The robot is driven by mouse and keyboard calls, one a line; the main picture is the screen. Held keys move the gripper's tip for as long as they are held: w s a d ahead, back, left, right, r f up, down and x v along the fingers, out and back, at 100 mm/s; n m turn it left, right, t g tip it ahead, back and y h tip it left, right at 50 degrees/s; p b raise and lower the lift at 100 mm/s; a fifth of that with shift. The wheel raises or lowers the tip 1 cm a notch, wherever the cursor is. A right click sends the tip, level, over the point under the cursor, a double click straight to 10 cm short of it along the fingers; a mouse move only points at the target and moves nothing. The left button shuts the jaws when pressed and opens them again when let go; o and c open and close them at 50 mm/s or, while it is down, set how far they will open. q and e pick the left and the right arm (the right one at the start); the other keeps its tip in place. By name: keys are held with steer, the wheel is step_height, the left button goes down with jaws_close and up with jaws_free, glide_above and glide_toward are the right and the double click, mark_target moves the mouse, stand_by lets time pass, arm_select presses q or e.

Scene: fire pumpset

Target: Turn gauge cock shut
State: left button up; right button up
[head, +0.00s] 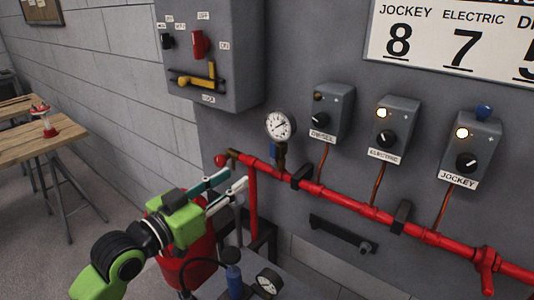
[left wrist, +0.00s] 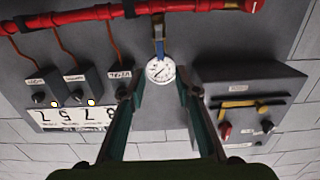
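The pressure gauge (head: 279,126) stands above the red pipe, on a short brass gauge cock (head: 280,158) with a blue handle (head: 273,150). In the upside-down left wrist view the gauge (left wrist: 160,71) is near the middle, and the blue handle (left wrist: 159,49) lies along the stem between gauge and pipe. My left gripper (head: 237,178) is open and empty, below and left of the cock, apart from it. My right gripper is not in view.
A red pipe (head: 335,200) runs along the wall, with a red ball-ended fitting (head: 221,160) near my left fingers. A grey switch box (head: 213,50) hangs above left. Diesel (head: 328,110), electric (head: 393,130) and jockey (head: 471,150) boxes are on the right. A second gauge (head: 268,283) is below.

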arm_select(q)
steer(key=p, duration=0.4)
glide_toward(272, 150)
steer(key=x, duration=0.7)
steer(key=shift+w+d+f, duration=0.15)
steer(key=shift+w+d, duration=0.15)
steer(key=shift+w, duration=0.15)
jaws_close()
